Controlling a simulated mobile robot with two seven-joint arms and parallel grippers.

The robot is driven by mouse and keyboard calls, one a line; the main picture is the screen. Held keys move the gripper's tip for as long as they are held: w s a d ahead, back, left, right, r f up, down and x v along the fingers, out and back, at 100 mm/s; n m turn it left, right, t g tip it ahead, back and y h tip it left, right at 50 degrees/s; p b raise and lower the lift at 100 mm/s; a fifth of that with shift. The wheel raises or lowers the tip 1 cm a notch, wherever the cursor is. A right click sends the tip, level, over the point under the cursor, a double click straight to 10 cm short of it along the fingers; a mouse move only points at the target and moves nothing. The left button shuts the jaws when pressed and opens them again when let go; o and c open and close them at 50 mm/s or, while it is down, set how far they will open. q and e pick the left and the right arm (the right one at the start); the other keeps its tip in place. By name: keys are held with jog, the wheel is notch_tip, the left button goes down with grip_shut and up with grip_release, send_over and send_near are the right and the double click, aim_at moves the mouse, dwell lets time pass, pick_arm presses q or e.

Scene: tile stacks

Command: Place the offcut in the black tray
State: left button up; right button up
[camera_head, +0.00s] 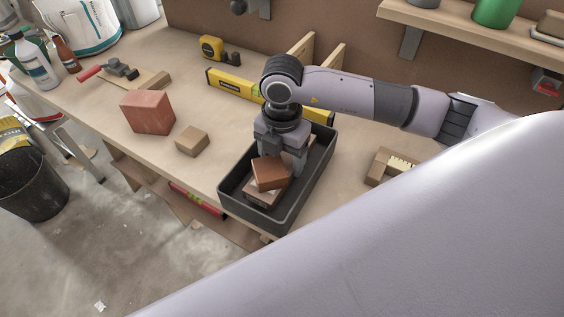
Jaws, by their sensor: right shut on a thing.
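The black tray (226,197) lies on the workbench right of the middle. My right gripper (279,166) points down over it, shut on a reddish-brown block (270,176). The held block is inside the tray's outline, tilted relative to the tray's sides. A paler flat piece (261,195) lies in the tray just below it; I cannot tell whether the two touch. A small tan wooden block (192,141) lies on the bench left of the tray. Which piece is the offcut is not certain from its look. My left gripper is not in view.
A red brick-like block (147,112) stands farther left.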

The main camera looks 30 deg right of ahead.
jog(key=shift+f, duration=1.15)
jog(key=shift+f, duration=0.1)
jog(key=o, duration=1.3)
jog(key=shift+c, duration=0.2)
notch_tip(320, 180, up, 12)
jog(key=shift+b, duration=0.4)
jog(key=shift+s, duration=0.1)
